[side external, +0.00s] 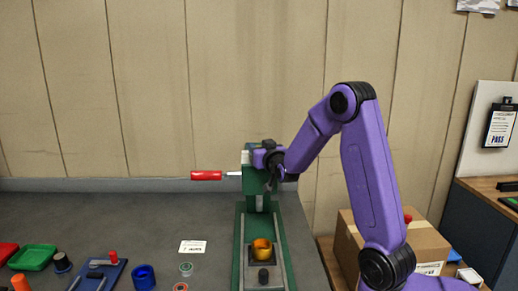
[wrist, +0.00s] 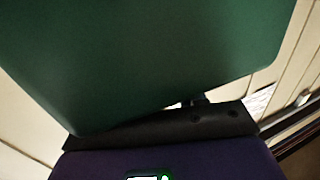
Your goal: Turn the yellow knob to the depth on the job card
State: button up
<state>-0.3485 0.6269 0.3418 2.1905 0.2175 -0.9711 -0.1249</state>
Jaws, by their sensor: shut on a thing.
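A green press (side external: 257,182) stands on the bench with a red-handled lever (side external: 206,175) pointing left from its head. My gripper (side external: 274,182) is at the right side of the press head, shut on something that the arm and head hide. I cannot make out a yellow knob on the head. The press's green surface (wrist: 160,60) fills most of the wrist view, very close, and the fingertips do not show there. A yellow-orange round cup-like part (side external: 262,247) sits low on the press bed. A white card (side external: 193,246) lies on the bench, its text too small to read.
Left of the press are a blue cup (side external: 144,277), a blue plate with a red-topped part (side external: 101,275), a green tray (side external: 34,257) and small rings (side external: 186,268). A cardboard box (side external: 425,243) stands at right behind my arm. The bench behind the card is clear.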

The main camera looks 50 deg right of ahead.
jog(key=shift+m+g+h, duration=0.3)
jog(key=shift+m+h, duration=0.1)
jog(key=shift+h, duration=0.2)
jog(key=o, duration=0.9)
jog(key=shift+o, duration=0.2)
jog(key=shift+s+a, duration=0.1)
jog(key=v, duration=1.7)
